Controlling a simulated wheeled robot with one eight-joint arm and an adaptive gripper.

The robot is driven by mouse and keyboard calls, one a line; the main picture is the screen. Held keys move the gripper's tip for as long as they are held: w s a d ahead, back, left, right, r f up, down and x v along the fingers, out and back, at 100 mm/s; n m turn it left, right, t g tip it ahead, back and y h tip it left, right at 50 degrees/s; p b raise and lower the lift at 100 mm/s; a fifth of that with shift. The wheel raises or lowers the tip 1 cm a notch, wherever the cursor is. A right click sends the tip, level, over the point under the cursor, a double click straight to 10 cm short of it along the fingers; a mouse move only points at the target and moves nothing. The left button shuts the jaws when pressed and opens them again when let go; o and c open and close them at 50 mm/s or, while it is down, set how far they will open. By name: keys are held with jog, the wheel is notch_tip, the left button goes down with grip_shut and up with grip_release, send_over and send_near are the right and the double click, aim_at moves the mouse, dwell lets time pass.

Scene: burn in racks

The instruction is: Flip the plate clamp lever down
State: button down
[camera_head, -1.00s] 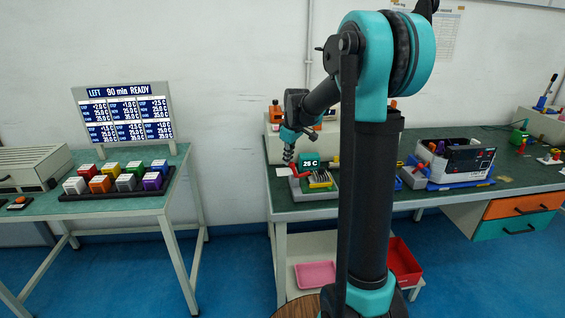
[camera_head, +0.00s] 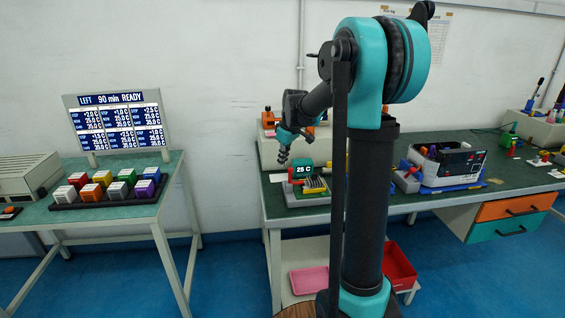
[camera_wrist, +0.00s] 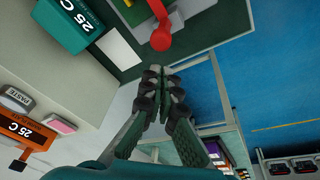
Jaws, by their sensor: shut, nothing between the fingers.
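The red clamp lever (camera_wrist: 161,32) ends in a round knob and shows at the top of the wrist view. My gripper (camera_head: 283,160) is shut and empty above and slightly left of the fixture. In the wrist view my gripper (camera_wrist: 162,70) has its fingertips together just below the knob, with a small gap seen between them. I cannot tell the lever's exact angle.
The fixture stands near the left end of the green bench (camera_head: 400,206). An orange 25 C unit (camera_wrist: 25,130) lies at the left of the wrist view. A table with coloured blocks (camera_head: 108,188) is at the left.

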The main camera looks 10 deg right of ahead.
jog(key=shift+a, duration=0.1)
notch_tip(320, 180, up, 9)
jog(key=shift+w+d+r, duration=0.2)
jog(key=shift+w+d, duration=0.05)
jog(key=shift+d, duration=0.15)
dwell(0.3)
jog(key=s+d+f+m, duration=0.1)
jog(key=s+f+m, duration=0.2)
jog(key=s+f, duration=0.4)
jog(key=s+d+f+m+t+h, duration=0.1)
jog(key=s+f+m, duration=0.2)
jog(key=s+f, duration=0.5)
jog(key=s+d+f+m, duration=0.1)
jog(key=s+f+m, duration=0.2)
jog(key=s+f, duration=0.4)
jog(key=s, duration=0.9)
jog(key=shift+s+d+f+h, duration=0.25)
jog(key=shift+s+f+h, duration=0.05)
jog(key=shift+s+f, duration=0.1)
